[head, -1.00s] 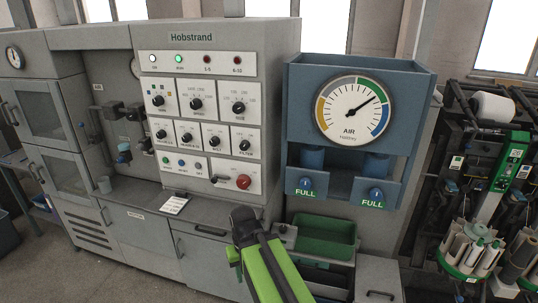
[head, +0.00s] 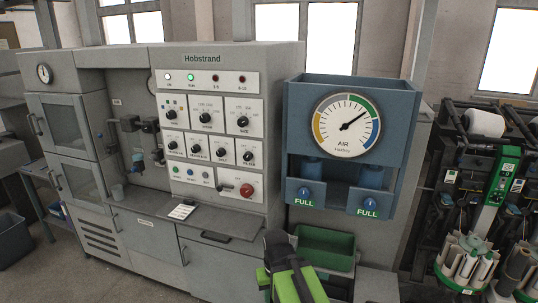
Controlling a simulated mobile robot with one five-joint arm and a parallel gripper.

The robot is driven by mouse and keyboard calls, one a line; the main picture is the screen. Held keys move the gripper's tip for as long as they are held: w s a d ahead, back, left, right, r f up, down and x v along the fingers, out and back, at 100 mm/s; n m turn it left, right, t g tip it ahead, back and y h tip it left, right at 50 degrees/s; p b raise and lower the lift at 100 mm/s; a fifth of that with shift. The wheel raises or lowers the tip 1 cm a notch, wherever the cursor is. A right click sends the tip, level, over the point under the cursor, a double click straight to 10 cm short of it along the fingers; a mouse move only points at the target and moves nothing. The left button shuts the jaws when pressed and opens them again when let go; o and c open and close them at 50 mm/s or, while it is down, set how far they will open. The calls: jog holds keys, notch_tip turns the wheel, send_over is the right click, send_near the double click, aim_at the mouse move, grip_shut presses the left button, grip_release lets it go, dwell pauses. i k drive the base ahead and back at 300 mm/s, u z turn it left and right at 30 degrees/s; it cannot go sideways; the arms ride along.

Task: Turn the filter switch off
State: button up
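The filter switch (head: 247,157) is a black rotary knob on a white plate, at the right end of the lower knob row on the grey Hobstrand panel (head: 215,82). Its label sits just below it. The pointer is too small to read surely. My green and black arm (head: 290,275) rises from the bottom edge, below the panel and well apart from the knob. I see no fingertips, so my gripper is not in view.
Other black knobs surround the filter switch, and a red knob (head: 246,190) sits below it. A grey shelf with a white card (head: 181,211) juts out underneath. A blue box with an AIR gauge (head: 346,125) and a green bin (head: 325,248) stand to the right.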

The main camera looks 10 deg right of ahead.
aim_at(248, 156)
jog(key=i, duration=1)
jog(key=u, duration=2.1)
jog(key=k, duration=1.25)
jog(key=u, duration=0.3)
jog(key=i, duration=0.95)
